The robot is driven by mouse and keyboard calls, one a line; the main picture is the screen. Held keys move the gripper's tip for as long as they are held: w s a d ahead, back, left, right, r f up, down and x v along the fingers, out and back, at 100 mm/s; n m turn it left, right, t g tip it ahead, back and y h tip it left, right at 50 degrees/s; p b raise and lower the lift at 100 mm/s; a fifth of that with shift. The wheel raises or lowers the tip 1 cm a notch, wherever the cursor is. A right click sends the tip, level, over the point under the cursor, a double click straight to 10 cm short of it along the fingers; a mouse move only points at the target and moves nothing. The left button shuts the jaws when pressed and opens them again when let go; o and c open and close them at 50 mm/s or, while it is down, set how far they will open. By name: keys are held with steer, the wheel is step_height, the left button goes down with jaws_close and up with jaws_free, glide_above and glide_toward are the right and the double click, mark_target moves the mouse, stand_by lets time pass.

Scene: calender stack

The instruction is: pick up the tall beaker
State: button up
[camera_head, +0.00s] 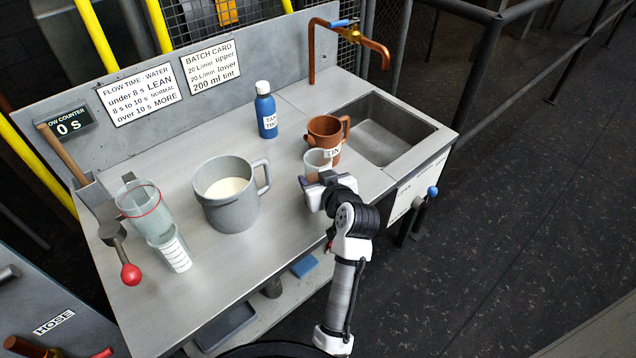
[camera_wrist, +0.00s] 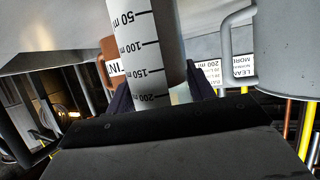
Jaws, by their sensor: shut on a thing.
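The tall beaker (camera_head: 318,158) is a pale, clear cup at the right middle of the bench, in front of the brown mug. In the wrist view the beaker (camera_wrist: 145,45) shows black marks from 50 to 200 ml. My gripper (camera_head: 316,183) is shut on the beaker, with a dark finger on each side of it in the wrist view. The beaker's lower part is hidden behind my gripper in the head view, so I cannot tell whether it touches the bench.
A brown mug (camera_head: 325,131) stands right behind the beaker. A grey jug (camera_head: 228,205) of pale liquid is to the left. A blue bottle (camera_head: 266,112) stands behind. A sink (camera_head: 385,130) is at the right. A second graduated beaker (camera_head: 172,252) stands below a clear funnel (camera_head: 145,210) at the left.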

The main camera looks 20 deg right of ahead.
steer(key=shift+r, duration=0.15)
steer(key=shift+r, duration=9.85)
